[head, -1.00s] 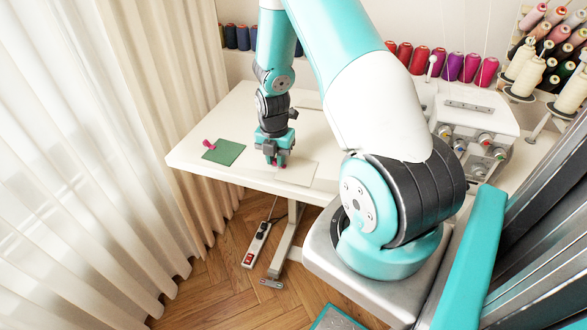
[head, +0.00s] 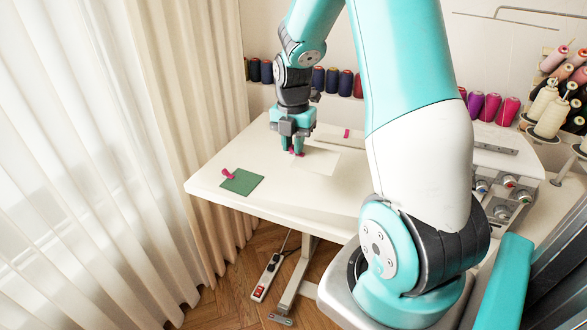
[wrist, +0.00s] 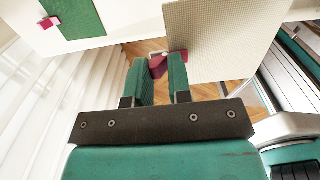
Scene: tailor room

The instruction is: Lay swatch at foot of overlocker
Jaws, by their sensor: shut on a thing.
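My gripper (head: 294,151) is shut on the pink clip of a cream swatch. The clip (wrist: 160,64) shows between the fingertips in the wrist view. The cream swatch (head: 320,160) extends right from the fingers over the white table, and in the wrist view the swatch (wrist: 222,40) covers part of the table edge and floor, so it looks raised. The overlocker (head: 505,166) is the white machine with several dials at the right, partly hidden behind my arm. A green swatch (head: 243,184) with its own pink clip (head: 228,173) lies near the table's left front edge.
The white table (head: 340,200) is bare in front of the cream swatch. A small pink thing (head: 346,133) lies farther back. Thread spools (head: 345,83) line the back, and cream cones (head: 552,112) stand behind the overlocker. A power strip (head: 267,277) lies on the floor.

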